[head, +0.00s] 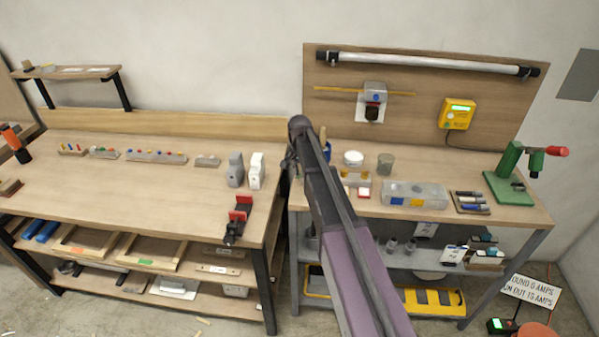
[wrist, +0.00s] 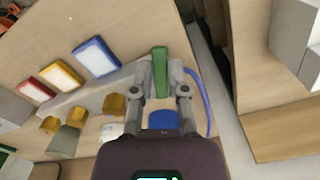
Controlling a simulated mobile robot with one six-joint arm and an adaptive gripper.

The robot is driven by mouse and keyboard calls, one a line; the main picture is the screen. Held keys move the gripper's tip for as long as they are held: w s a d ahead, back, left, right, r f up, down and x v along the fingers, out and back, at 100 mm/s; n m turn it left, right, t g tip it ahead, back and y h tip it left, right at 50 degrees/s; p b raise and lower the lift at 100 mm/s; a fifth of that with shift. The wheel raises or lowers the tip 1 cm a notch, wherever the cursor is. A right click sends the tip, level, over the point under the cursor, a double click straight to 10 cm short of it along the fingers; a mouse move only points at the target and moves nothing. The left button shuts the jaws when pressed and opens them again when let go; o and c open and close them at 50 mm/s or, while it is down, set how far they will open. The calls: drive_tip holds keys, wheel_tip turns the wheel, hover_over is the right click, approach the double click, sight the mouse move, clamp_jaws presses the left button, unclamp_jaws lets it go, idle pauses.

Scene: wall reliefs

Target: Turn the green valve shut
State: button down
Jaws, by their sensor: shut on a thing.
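In the wrist view, my gripper (wrist: 160,88) has its two fingers closed on the sides of a green upright bar (wrist: 159,66), which looks like the handle of the green valve. The bar stands at the right end of a grey fitting (wrist: 105,92). The valve body below the bar is mostly hidden by my gripper. A blue part (wrist: 164,121) shows between the fingers, and a blue hose or cable (wrist: 207,108) curves by the right finger. In the head view my arm hides the gripper and the valve.
Yellow-orange knobs (wrist: 114,103) sit close left of my gripper. Red, yellow and blue framed plates (wrist: 96,57) are above them. In the head view, the left bench (head: 130,190) and right bench (head: 440,218) carry small items. A green stand (head: 508,170) is far right.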

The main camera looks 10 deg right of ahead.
drive_tip(key=shift+s, duration=0.1)
drive_tip(key=shift+s+d+n, duration=0.2)
drive_tip(key=shift+d+n, duration=0.15)
drive_tip(key=shift+n, duration=0.8)
drive_tip(key=shift+s+d+n, duration=0.15)
drive_tip(key=shift+d+n, duration=0.15)
drive_tip(key=shift+n, duration=0.85)
drive_tip(key=c, duration=0.6)
unclamp_jaws()
drive_tip(key=shift+c, duration=0.2)
drive_tip(key=shift+w+m, duration=0.1)
drive_tip(key=shift+m, duration=0.2)
drive_tip(key=shift+w+a+m, duration=0.2)
drive_tip(key=shift+a+m, duration=0.15)
drive_tip(key=shift+m, duration=0.7)
drive_tip(key=shift+w+a+m, duration=0.2)
drive_tip(key=shift+a+m, duration=0.15)
drive_tip(key=shift+m, duration=0.7)
wheel_tip(320, 180, up, 14)
drive_tip(key=p, duration=1.4)
drive_tip(key=s+f+n+b, duration=0.4)
drive_tip(key=s+f+b, duration=0.5)
drive_tip(key=s, duration=0.6)
drive_tip(key=s+f+n+b, duration=0.4)
drive_tip(key=s+f+b, duration=0.6)
drive_tip(key=s, duration=0.5)
drive_tip(key=shift+s+f, duration=0.15)
drive_tip(key=shift+f, duration=0.2)
